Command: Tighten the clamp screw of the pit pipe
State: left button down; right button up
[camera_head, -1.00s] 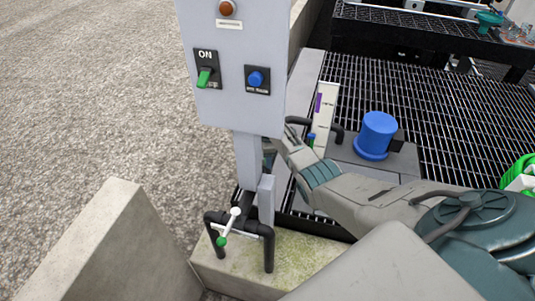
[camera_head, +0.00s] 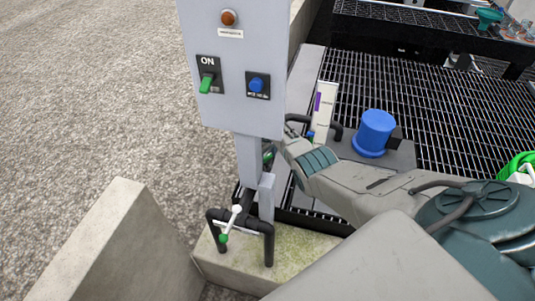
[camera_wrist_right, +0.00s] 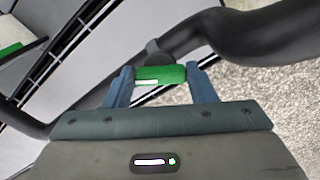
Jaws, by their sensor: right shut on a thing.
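My right arm reaches in from the right, behind the grey post of the control box. My right gripper (camera_head: 271,152) is mostly hidden there in the head view. In the right wrist view its two blue fingers (camera_wrist_right: 158,70) are shut on a green handle piece (camera_wrist_right: 160,75), which lies across them beside a thick black pipe (camera_wrist_right: 245,38). The screw's threads and the clamp's contact are not visible. A second black pipe loop (camera_head: 268,245) stands on a mossy concrete block (camera_head: 305,250), with a white-and-green handle (camera_head: 231,224). My left gripper is not in view.
The grey control box (camera_head: 232,115) carries a green ON switch (camera_head: 206,83) and a blue button (camera_head: 257,85). A concrete wall (camera_head: 115,235) stands at lower left. A blue cylinder (camera_head: 374,132) stands by the dark grating (camera_head: 440,105). Gravel ground lies open at left.

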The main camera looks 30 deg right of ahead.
aim_at(267, 157)
jog(key=m, duration=0.5)
jog(key=shift+a+m+p, duration=0.1)
jog(key=shift+m+p, duration=0.2)
jog(key=shift+p, duration=0.1)
jog(key=m, duration=0.5)
jog(key=shift+w+a+m, duration=0.1)
jog(key=shift+w+m, duration=0.05)
jog(key=shift+m, duration=0.25)
jog(key=o, duration=1)
jog(key=shift+r+p, duration=0.55)
jog(key=shift+p, duration=0.05)
jog(key=shift+r+p, duration=1.05)
jog(key=shift+r, duration=3.8)
